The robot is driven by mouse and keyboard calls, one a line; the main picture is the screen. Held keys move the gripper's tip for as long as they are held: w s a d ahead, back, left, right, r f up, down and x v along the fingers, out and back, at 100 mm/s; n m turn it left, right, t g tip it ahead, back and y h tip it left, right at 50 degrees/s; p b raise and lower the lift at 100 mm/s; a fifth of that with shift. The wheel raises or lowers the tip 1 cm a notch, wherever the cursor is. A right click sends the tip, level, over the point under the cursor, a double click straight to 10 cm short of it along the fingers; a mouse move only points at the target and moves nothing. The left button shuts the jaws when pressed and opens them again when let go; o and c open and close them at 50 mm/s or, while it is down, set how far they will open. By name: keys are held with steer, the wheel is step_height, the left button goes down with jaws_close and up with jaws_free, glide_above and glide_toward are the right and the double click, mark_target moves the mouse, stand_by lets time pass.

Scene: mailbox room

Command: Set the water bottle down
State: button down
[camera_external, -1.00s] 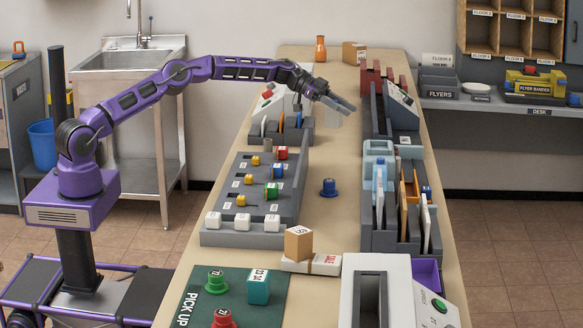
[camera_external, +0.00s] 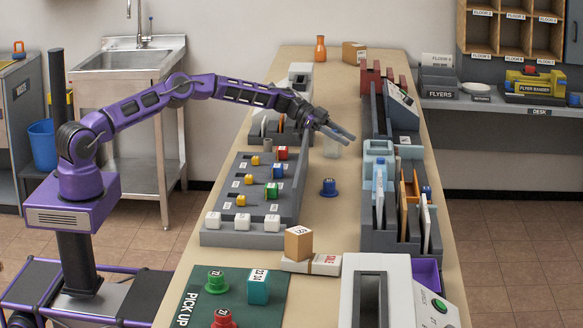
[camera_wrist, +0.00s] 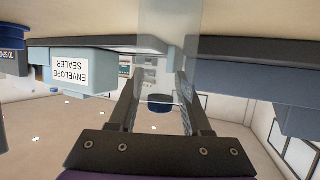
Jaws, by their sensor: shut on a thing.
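The water bottle (camera_external: 332,149) is clear, with a dark blue cap (camera_wrist: 160,103) that shows in the wrist view. In the external view it hangs upright below my gripper (camera_external: 340,136), over the table strip between the left and right racks. In the wrist view, which is upside down, my gripper (camera_wrist: 158,88) has its two fingers on either side of the clear bottle (camera_wrist: 170,45). It is shut on the bottle. The bottle's base is at or close to the tabletop (camera_external: 335,215); I cannot tell whether it touches.
A blue stamp (camera_external: 328,187) stands on the table nearer the camera. A dark sorter (camera_external: 395,240) with envelopes lies right. The envelope sealer (camera_wrist: 70,72) shows in the wrist view.

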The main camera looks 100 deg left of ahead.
steer(key=shift+c, duration=1.8)
jaws_free()
steer(key=shift+f, duration=0.1)
steer(key=shift+r+p, duration=0.2)
steer(key=shift+p, duration=0.1)
steer(key=shift+s+a, duration=0.2)
steer(key=shift+s, duration=0.1)
steer(key=v, duration=1.1)
steer(key=shift+r, duration=0.2)
steer(key=shift+s, duration=0.1)
